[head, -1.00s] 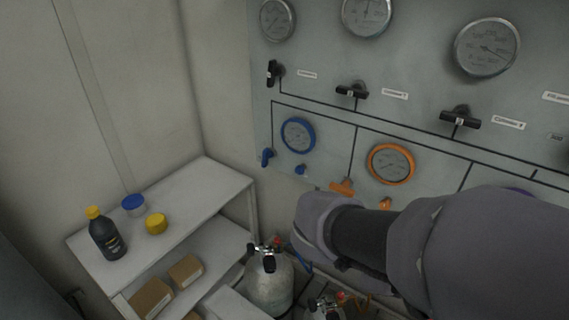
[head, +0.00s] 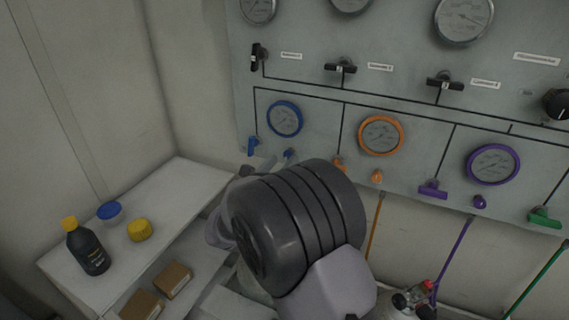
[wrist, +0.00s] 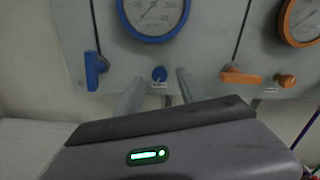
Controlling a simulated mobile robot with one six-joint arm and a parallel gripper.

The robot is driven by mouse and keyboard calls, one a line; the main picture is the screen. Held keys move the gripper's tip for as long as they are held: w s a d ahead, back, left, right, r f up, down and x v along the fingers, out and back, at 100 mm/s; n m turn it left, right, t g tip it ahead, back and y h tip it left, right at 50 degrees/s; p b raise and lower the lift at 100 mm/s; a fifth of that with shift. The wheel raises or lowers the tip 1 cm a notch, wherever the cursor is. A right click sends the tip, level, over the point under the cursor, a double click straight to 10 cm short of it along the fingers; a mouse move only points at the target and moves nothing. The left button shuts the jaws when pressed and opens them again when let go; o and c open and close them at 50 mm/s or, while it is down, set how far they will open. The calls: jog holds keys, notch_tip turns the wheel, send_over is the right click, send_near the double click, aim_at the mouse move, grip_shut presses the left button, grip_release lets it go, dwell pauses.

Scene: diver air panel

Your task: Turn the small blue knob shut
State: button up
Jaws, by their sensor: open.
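The small blue knob (wrist: 159,74) sits on the grey panel just below the blue-rimmed gauge (wrist: 153,38) in the wrist view. In the head view the knob (head: 289,154) is partly covered by my arm. My gripper (wrist: 160,80) is open, with one finger to the left of the knob and one to the right. The knob shows in the gap between the fingertips; I cannot tell whether they touch it. A larger blue lever handle (wrist: 95,70) hangs to the left of the left finger.
An orange lever handle (wrist: 240,76) and a small orange knob (wrist: 285,80) are to the right. Purple (head: 433,189) and green handles (head: 543,217) follow along the panel. A shelf (head: 165,205) with a black bottle (head: 88,252) stands at the left.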

aim_at(288, 155)
jog(key=shift+x, duration=1.2)
jog(key=shift+c, duration=0.5)
grip_shut()
